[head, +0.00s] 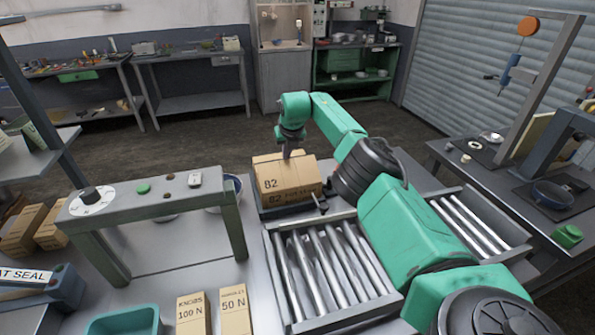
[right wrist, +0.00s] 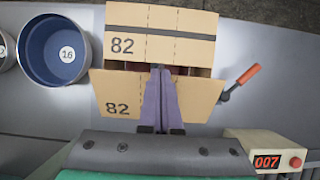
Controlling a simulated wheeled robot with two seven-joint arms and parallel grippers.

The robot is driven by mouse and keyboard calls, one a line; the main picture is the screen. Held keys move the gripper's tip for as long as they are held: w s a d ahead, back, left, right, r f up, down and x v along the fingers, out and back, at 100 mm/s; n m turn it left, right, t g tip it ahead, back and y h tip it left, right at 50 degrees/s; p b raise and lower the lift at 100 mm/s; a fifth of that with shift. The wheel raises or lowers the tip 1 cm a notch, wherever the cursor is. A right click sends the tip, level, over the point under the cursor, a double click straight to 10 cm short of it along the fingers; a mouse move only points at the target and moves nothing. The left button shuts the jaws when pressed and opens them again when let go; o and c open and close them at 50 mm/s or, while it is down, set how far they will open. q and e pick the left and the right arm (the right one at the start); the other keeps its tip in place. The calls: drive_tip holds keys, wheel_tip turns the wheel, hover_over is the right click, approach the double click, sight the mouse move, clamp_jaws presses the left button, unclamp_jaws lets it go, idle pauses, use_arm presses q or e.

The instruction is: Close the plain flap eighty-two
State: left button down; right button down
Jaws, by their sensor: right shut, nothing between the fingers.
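A cardboard box marked 82 (head: 285,180) stands behind the roller track. In the right wrist view two flaps marked 82 show. The far flap (right wrist: 190,22) has a dark stripe across it, and the near flap (right wrist: 112,98) is plain. A narrow dark reddish gap between them shows part of the inside, so the box looks partly open. My right gripper (head: 287,154) points down at the box top, shut and empty. In the right wrist view its fingers (right wrist: 160,72) reach over the middle of the near flap to the gap; contact is unclear. My left gripper is out of view.
A roller track (head: 270,285) lies in front of the box. A grey frame (head: 150,198) with knobs stands left. A blue bin marked 16 (right wrist: 62,50), an orange-handled lever (right wrist: 240,80) and a 007 display (right wrist: 266,162) surround the box. Small cartons (head: 235,312) stand in front.

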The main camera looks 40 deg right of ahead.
drive_tip(key=shift+s, duration=0.1)
drive_tip(key=shift+s+p, duration=0.15)
drive_tip(key=shift+p, duration=0.25)
drive_tip(key=shift+s+a+f+p, duration=0.2)
drive_tip(key=shift+s+f+p, duration=0.1)
drive_tip(key=shift+s, duration=0.2)
drive_tip(key=b+v, duration=0.4)
drive_tip(key=v, duration=1)
drive_tip(key=shift+r, duration=0.25)
